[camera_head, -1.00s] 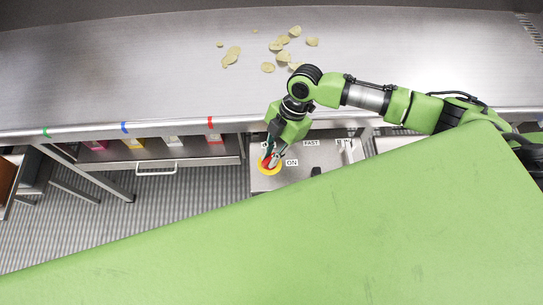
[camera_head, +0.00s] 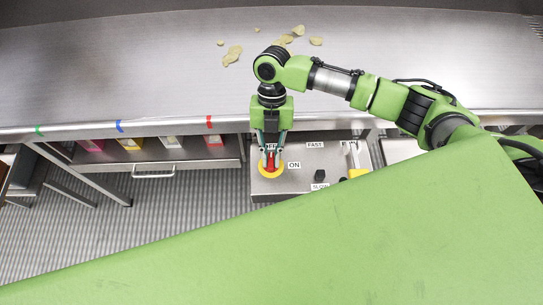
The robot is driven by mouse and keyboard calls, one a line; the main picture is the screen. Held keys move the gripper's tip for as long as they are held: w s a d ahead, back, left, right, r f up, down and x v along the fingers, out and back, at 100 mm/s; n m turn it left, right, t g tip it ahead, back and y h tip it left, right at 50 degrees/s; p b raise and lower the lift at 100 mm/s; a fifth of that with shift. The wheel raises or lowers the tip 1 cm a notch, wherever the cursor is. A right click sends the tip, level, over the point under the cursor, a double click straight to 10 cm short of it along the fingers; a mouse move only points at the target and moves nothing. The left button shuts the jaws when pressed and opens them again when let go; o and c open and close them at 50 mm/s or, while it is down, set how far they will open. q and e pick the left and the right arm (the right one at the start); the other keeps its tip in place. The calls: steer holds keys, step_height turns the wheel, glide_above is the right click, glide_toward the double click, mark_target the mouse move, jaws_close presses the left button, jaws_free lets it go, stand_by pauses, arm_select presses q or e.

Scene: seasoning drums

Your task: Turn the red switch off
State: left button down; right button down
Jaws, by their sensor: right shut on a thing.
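The red switch (camera_head: 271,162) stands in a yellow round base (camera_head: 270,175) on the grey control box (camera_head: 300,182). An ON label (camera_head: 294,165) is to its right, and a label behind it is partly hidden by my gripper. My right gripper (camera_head: 271,155) points down at the switch, with its fingers on both sides of the red handle, shut on it. The red handle now points away from me, toward the partly hidden label. My left gripper is not in view.
A metal table (camera_head: 150,75) with several chips (camera_head: 233,55) lies behind the box. A black knob (camera_head: 320,175) sits between FAST and SLOW labels, with a yellow part (camera_head: 358,173) to its right. A drawer (camera_head: 155,165) with coloured packets is at left. My green body fills the front.

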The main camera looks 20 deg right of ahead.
steer(key=shift+n, duration=0.6)
steer(key=c, duration=2)
jaws_free()
steer(key=shift+c, duration=0.2)
steer(key=v, duration=1.2)
steer(key=shift+a, duration=0.25)
steer(key=shift+s, duration=0.1)
